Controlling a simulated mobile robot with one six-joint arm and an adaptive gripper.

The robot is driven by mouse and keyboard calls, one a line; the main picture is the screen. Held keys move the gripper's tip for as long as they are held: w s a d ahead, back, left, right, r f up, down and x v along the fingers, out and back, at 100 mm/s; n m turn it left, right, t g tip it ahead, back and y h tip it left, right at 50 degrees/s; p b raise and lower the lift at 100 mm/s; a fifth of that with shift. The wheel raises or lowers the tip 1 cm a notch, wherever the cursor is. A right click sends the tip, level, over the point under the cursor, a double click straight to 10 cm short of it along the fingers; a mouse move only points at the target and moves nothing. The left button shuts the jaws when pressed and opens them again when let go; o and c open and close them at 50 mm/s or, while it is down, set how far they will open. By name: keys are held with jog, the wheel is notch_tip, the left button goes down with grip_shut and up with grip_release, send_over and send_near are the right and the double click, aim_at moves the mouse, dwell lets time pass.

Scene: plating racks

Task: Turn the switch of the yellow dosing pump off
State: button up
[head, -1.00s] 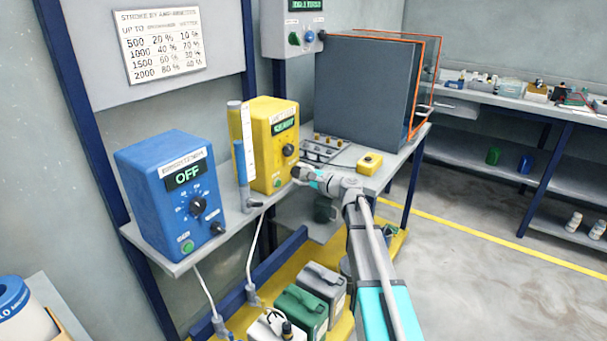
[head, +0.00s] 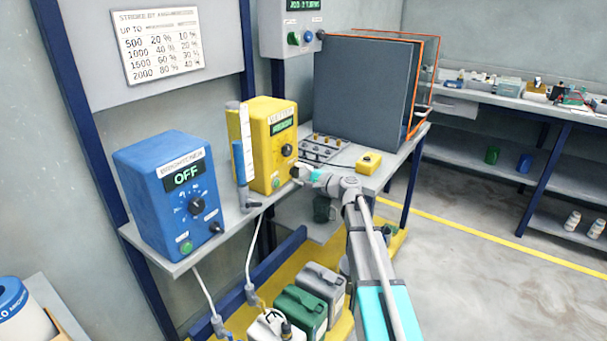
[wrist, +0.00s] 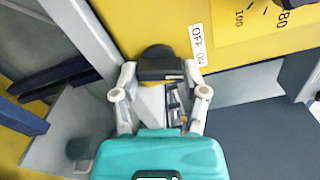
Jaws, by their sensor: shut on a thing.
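The yellow dosing pump (head: 268,150) stands on the grey shelf with a lit green display, a black dial and a green button on its front. In the wrist view the pump's yellow face (wrist: 155,25) fills the top, with an OFF/ON label beside a dark rounded switch (wrist: 157,60). My gripper (wrist: 160,78) is shut on this switch, one finger on each side. In the head view my gripper (head: 298,171) is at the lower right of the pump's front. The switch is hidden behind it there.
A blue pump (head: 170,190) reading OFF stands to the left on the shelf. A small yellow box (head: 369,162) lies to the right, near a dark grey cabinet (head: 362,95). Canisters (head: 300,315) stand below.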

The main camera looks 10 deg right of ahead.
jog(key=n, duration=0.5)
jog(key=shift+a+r+n, duration=0.1)
jog(key=shift+a+n, duration=0.1)
jog(key=shift+n, duration=0.1)
jog(key=n, duration=0.4)
jog(key=shift+n, duration=0.3)
jog(key=o, duration=1.2)
jog(key=shift+c, duration=0.2)
jog(key=shift+d, duration=0.1)
jog(key=shift+s, duration=0.1)
jog(key=v, duration=1.1)
jog(key=shift+s+d, duration=0.25)
jog(key=shift+d, duration=0.05)
jog(key=shift+a, duration=0.1)
